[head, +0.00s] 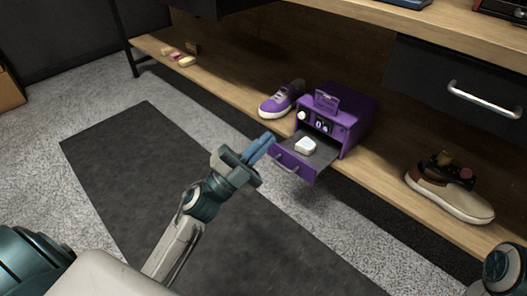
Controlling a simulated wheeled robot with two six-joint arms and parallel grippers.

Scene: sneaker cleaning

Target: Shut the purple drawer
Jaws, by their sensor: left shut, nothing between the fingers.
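The purple drawer (292,166) is pulled out from a purple box (345,121) on the low wooden shelf. Its front faces me and has a grey handle (286,168). A small white object (306,146) lies inside the drawer. My left gripper (268,139) is shut and empty. Its blue fingertips are by the left edge of the drawer front; I cannot tell whether they touch it. My right gripper is not in view; only part of my right arm shows at the lower right.
A purple sneaker (281,100) stands left of the box on the wooden shelf (222,93). A beige and brown shoe (449,194) stands to the right. A dark cabinet with a silver handle (484,100) is above. A dark mat (120,150) covers open floor.

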